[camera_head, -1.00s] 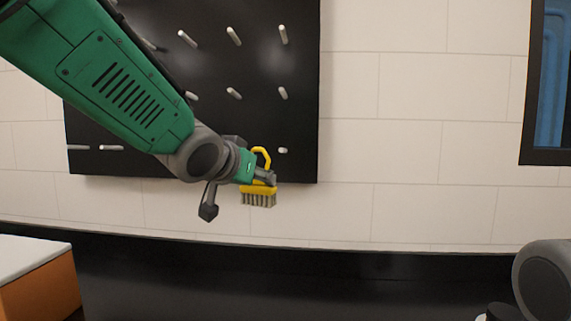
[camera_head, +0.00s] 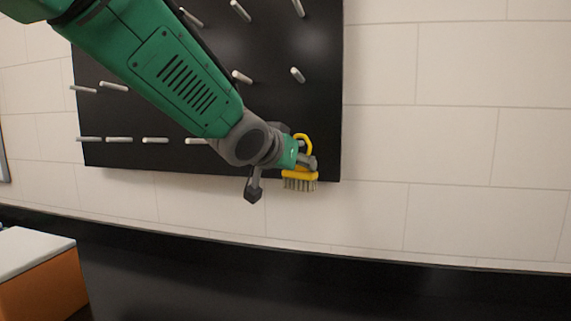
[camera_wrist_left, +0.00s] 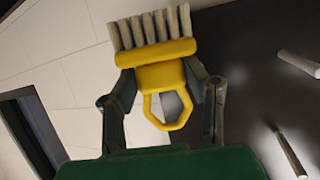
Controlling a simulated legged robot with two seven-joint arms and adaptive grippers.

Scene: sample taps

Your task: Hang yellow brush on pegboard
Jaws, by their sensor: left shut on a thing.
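The yellow brush (camera_head: 300,175) hangs from my left gripper (camera_head: 306,161) in the head view, bristles down and yellow loop handle up. It is in front of the lower right corner of the black pegboard (camera_head: 325,120). In the left wrist view the gripper (camera_wrist_left: 165,88) has a finger on each side of the yellow brush (camera_wrist_left: 158,75); the loop points back towards the palm. The pegboard (camera_wrist_left: 255,70) fills the right of that view, with pegs apart from the loop. Whether a peg lies behind the loop in the head view is hidden. My right gripper is not in view.
Several bare pale pegs, such as one peg (camera_head: 298,75) above the brush, stick out of the board. A white-topped orange box (camera_head: 40,275) stands at lower left. A dark ledge (camera_head: 300,270) runs below the board. The wall to the right is clear.

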